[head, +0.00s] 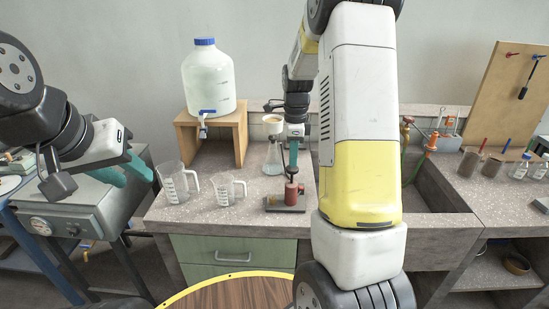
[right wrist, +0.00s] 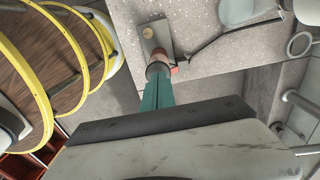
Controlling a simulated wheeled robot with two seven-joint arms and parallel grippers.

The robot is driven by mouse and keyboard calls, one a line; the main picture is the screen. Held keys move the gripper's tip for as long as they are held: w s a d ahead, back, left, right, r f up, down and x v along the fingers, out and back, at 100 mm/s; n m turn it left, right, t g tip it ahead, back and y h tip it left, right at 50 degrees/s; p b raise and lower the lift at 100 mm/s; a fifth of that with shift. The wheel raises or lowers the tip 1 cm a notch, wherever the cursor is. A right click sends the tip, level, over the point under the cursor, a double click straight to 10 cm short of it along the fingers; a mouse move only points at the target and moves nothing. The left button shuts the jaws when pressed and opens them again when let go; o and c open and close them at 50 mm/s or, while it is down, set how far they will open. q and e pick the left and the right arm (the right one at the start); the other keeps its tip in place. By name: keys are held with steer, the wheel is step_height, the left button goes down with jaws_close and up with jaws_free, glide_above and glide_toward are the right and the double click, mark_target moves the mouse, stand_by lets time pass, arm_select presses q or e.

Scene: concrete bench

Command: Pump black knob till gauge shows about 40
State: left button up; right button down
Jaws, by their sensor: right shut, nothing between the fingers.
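A small hand pump with a reddish-brown cylinder (head: 291,194) stands on a dark grey base plate (head: 285,208) on the bench. Its black knob (head: 293,178) shows just above the cylinder. My right gripper (head: 293,160) is shut, pointing down right over the knob; whether it touches cannot be told. A pale round disc (right wrist: 148,33), perhaps the gauge, sits on the base; no reading is legible. My left gripper (head: 132,177) is open and empty, left of the bench.
Two glass beakers (head: 174,183) (head: 228,188) stand left of the pump, and a flask with a funnel (head: 274,155) behind it. A white jug (head: 208,78) sits on a wooden stand. A sink (head: 430,198) lies right of the pump. My right arm blocks the middle.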

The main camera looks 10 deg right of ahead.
step_height(320, 180, up, 10)
steer(key=shift+f, duration=0.2)
steer(key=shift+d, duration=0.1)
stand_by(1.0)
steer(key=s+a+r+n+t, duration=0.2)
steer(key=s+a+n, duration=0.1)
steer(key=s+n, duration=0.4)
steer(key=s+a+r+n+t+y, duration=0.1)
steer(key=s+a+r+n+t, duration=0.1)
steer(key=s+n, duration=0.5)
steer(key=s+a+r+n+t+y, duration=0.1)
steer(key=s+a+r+n+t, duration=0.1)
steer(key=s+n, duration=0.5)
steer(key=s+a+r, duration=0.1)
steer(key=s+a, duration=0.1)
steer(key=s, duration=0.1)
steer(key=shift+r+n, duration=0.35)
steer(key=shift+n, duration=0.05)
steer(key=shift+s, duration=0.1)
